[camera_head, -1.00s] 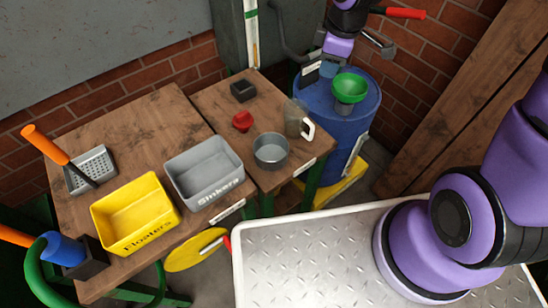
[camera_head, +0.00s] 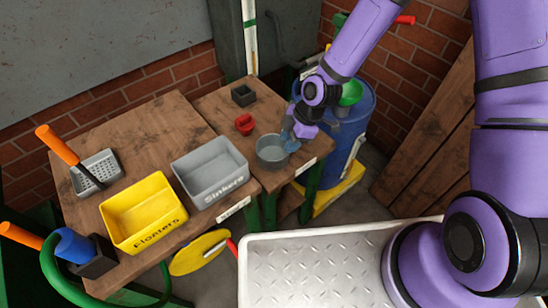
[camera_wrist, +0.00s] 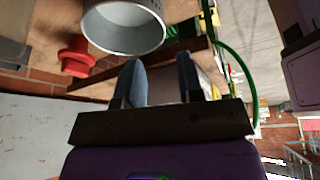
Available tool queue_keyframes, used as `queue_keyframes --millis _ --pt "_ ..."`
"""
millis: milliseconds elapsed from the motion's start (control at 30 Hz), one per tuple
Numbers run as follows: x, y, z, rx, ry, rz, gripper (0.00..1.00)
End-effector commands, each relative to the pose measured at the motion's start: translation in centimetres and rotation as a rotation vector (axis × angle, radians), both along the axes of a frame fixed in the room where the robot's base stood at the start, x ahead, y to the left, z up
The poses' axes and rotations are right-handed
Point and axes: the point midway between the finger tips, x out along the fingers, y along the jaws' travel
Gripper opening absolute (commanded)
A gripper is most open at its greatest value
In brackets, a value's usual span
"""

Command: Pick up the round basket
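A round grey metal container (camera_head: 271,151), the only round basket-like thing I see, stands upright on the right wooden table. In the wrist view it shows at the top (camera_wrist: 124,28), its open mouth towards the camera. My gripper (camera_head: 291,141) is at its right side in the head view, close to its rim; I cannot tell whether it touches. In the wrist view my gripper (camera_wrist: 160,66) has its two fingers apart with nothing held between them, and the container lies beyond the fingertips.
A red object (camera_head: 244,125) and a small black box (camera_head: 243,95) are behind the container. The grey Sinkers bin (camera_head: 211,171) and yellow Floaters bin (camera_head: 143,212) stand left. A perforated square basket (camera_head: 97,171) is farther left. A blue barrel (camera_head: 350,125) holds a green funnel (camera_head: 351,92).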

Motion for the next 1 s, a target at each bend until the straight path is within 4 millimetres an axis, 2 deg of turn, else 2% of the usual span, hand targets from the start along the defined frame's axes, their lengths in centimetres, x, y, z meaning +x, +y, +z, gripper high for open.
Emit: queue_keyframes --millis 200,467,800,1000 --pt "-0.2 1.2 -3.0 -0.002 0.003 0.001 0.35" --pt "-0.3 1.7 -4.6 -0.003 0.003 -0.001 0.35" --pt "-0.4 3.0 -8.4 -0.004 0.001 0.000 0.35" --pt "-0.4 3.1 -9.0 -0.005 -0.001 -0.001 0.35"
